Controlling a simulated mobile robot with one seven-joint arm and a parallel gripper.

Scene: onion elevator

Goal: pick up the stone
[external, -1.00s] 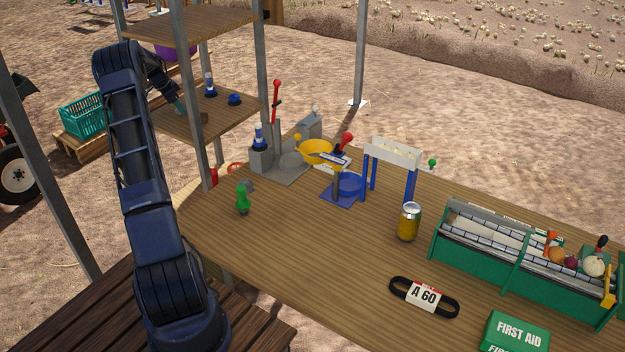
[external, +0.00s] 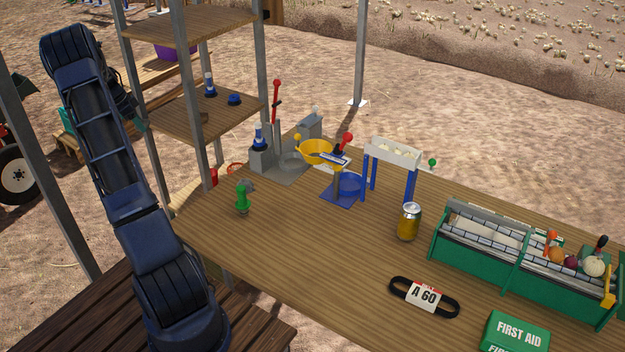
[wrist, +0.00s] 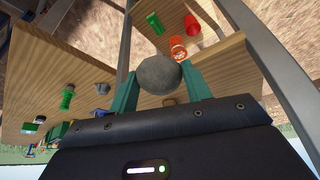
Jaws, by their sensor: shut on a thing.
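The stone (wrist: 157,76) is a round grey lump in the wrist view. My gripper (wrist: 160,72) has its two teal fingers closed on either side of it and holds it in front of the wooden shelf. In the external view the gripper is mostly hidden behind my arm, left of the lower shelf; only a bit of teal finger shows. The stone cannot be made out there.
The shelf rack's lower board (external: 188,119) holds blue-and-white items, and its metal posts stand close to my arm. The long table (external: 300,235) carries a green figure (external: 242,198), a can (external: 409,222) and a green sorting box (external: 515,285).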

